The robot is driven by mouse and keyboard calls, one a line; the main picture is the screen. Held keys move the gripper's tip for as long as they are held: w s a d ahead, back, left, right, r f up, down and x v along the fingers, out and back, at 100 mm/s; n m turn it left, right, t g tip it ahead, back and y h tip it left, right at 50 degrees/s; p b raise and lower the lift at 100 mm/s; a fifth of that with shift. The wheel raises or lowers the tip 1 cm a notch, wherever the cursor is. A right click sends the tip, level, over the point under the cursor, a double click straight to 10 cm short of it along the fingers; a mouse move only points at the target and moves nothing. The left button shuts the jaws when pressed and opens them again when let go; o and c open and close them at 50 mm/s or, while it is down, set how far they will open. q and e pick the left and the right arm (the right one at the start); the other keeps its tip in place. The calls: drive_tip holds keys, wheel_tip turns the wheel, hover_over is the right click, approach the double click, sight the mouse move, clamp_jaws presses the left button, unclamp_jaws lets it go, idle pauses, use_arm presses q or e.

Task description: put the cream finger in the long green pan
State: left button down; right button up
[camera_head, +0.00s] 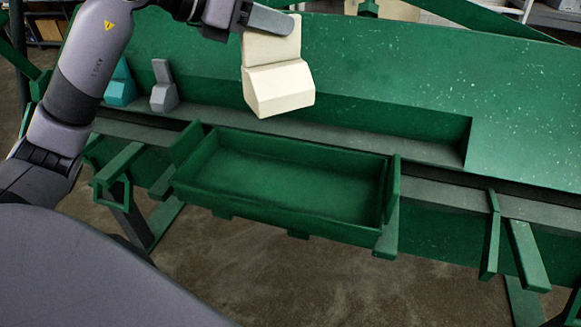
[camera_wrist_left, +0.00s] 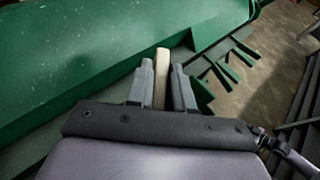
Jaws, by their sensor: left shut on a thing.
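The cream finger (camera_head: 279,88) is a pale block with a wide angled lower end and a flat upper part. My left gripper (camera_head: 268,20) is shut on its upper part and holds it upright in the air, above the back of the long green pan. In the left wrist view the cream finger (camera_wrist_left: 161,78) shows as a narrow strip between the two fingers of the left gripper (camera_wrist_left: 162,85). The long green pan (camera_head: 285,216) is an empty open tray at the front of the green machine. My right gripper is not in view.
A teal finger (camera_head: 121,84) and a grey finger (camera_head: 164,88) stand on the machine's ledge at the left. Green brackets (camera_head: 527,255) stick out at the front right. The brown floor (camera_head: 260,275) shows below the pan.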

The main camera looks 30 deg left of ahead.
use_arm(q)
drive_tip(key=shift+s+d, duration=0.1)
drive_tip(key=shift+d, duration=0.05)
drive_tip(key=shift+f, duration=0.35)
wheel_tip(320, 180, down, 19)
drive_tip(key=b, duration=0.2)
drive_tip(key=shift+f+b, duration=0.1)
drive_tip(key=shift+b, duration=0.2)
drive_tip(key=shift+f, duration=0.15)
drive_tip(key=c, duration=1)
unclamp_jaws()
